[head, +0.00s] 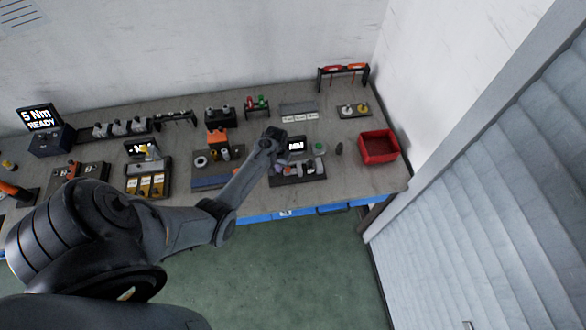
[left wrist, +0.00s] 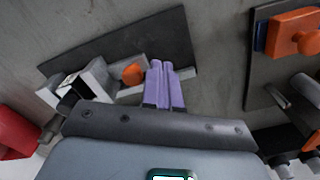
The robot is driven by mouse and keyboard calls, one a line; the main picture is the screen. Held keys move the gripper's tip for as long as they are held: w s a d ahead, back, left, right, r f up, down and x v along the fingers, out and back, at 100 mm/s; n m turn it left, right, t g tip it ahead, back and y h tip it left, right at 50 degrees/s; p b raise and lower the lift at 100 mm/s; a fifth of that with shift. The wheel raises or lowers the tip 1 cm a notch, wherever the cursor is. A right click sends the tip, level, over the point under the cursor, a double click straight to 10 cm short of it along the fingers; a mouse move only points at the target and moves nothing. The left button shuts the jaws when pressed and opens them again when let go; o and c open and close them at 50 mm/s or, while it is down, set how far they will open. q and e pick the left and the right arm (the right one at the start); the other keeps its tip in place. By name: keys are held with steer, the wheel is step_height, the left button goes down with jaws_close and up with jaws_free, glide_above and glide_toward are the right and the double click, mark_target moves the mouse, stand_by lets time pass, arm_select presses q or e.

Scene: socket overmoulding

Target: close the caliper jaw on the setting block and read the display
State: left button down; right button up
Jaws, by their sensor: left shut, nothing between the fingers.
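The caliper station sits on a dark base plate (head: 310,178) toward the right of the bench, with a small lit display (head: 296,145) behind it; its digits are too small to read. In the left wrist view the dark plate (left wrist: 110,47) carries grey pieces and a small orange part (left wrist: 133,75). I cannot tell the setting block from the jaw there. My left gripper (head: 278,167) is over the left part of the station. Its purple fingers (left wrist: 164,85) are together and empty, beside the orange part; contact is unclear. My right gripper is out of view.
A red bin (head: 379,147) stands right of the station, with a green button (head: 319,147) and a dark oval item (head: 339,148) between. An orange-topped fixture (head: 217,137) stands to the left; an orange-handled tool rack (head: 343,75) stands behind.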

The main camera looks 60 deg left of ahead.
mark_target(288, 169)
arm_select(q)
steer(key=shift+f, duration=0.2)
steer(key=shift+f+b, duration=0.95)
steer(key=shift+f, duration=0.45)
steer(key=shift+w+d, duration=0.35)
steer(key=shift+w, duration=0.45)
steer(key=shift+w+d+b, duration=0.35)
steer(key=shift+w+b, duration=0.15)
steer(key=shift+w, duration=0.2)
stand_by(0.3)
steer(key=shift+w+d, duration=0.15)
steer(key=shift+w, duration=0.1)
stand_by(0.8)
steer(key=shift+s+r, duration=0.1)
steer(key=shift+s, duration=0.05)
steer(key=shift+s+p, duration=0.1)
steer(key=shift+p, duration=0.25)
